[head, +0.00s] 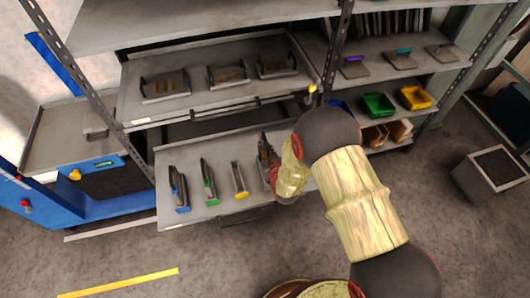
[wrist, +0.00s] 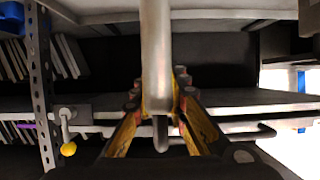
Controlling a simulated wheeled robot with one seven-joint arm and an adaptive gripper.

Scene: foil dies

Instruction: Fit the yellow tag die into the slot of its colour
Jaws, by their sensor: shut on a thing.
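My gripper (head: 266,150) is over the right end of the pulled-out lower drawer, beside the yellow slot. In the wrist view my gripper (wrist: 160,118) is shut on a narrow grey metal piece (wrist: 157,60). I take it for the yellow tag die; its tag is hidden. The yellow slot (head: 239,180) stands in the lower drawer with a yellow front mark and looks empty. The blue slot (head: 179,190) and green slot (head: 208,183) stand to its left, each seeming to hold a die. The held piece is apart from the yellow slot, as far as shows.
The upper drawer (head: 205,104) is out above the lower drawer (head: 222,207), holding three small trays. A yellow knob (head: 312,88) is at its right end. On the right shelf are flat pieces with purple and teal handles, with green (head: 378,105) and yellow (head: 415,97) bins below.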

